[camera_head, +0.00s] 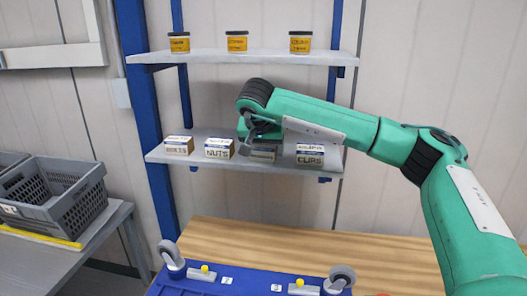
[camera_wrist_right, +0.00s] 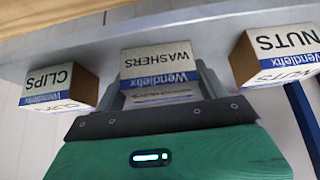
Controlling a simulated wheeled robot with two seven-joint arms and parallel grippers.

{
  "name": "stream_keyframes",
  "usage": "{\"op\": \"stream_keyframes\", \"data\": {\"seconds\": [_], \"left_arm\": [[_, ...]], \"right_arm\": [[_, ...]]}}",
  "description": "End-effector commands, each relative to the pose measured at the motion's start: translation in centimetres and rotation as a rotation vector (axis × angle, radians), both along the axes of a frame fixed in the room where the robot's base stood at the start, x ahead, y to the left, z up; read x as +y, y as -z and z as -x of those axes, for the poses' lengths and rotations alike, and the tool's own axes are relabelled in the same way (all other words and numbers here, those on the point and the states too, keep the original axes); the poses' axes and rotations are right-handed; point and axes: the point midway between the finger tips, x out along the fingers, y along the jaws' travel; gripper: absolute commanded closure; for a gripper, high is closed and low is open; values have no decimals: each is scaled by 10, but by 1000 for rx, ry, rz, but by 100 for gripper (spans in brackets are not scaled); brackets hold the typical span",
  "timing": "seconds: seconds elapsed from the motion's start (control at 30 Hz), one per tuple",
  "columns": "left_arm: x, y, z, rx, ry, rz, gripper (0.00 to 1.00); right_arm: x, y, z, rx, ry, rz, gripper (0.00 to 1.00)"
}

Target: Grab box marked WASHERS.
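The WASHERS box (camera_wrist_right: 158,65) is a small cardboard-coloured box with a white and blue label, third from the left in the row on the lower shelf (camera_head: 225,163). In the head view the box (camera_head: 263,154) is partly hidden by my right gripper (camera_head: 257,134), which reaches in from the right. In the right wrist view, seen upside down, the gripper's two grey fingers stand one on each side of the box, spread apart. Whether either finger touches it is hard to tell. The box still sits on the shelf. My left gripper is not in view.
The NUTS box (camera_head: 219,148) and CLIPS box (camera_head: 310,155) stand close on either side; the BOLTS box (camera_head: 179,145) is at the left end. Yellow cans (camera_head: 237,41) stand on the upper shelf (camera_head: 270,57). A blue post (camera_head: 150,110) is left; a grey crate (camera_head: 55,195) sits on a table.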

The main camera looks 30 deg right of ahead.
Motion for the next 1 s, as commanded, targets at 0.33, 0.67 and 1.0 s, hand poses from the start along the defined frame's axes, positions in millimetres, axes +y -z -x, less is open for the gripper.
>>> {"op": "stream_keyframes", "data": {"seconds": [0.33,0.67,1.0], "left_arm": [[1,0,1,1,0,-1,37],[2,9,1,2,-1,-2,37],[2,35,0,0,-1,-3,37]], "right_arm": [[0,-1,0,-2,0,-1,66],[0,-12,-1,-4,1,0,66],[21,-32,27,-3,-4,1,66]]}}
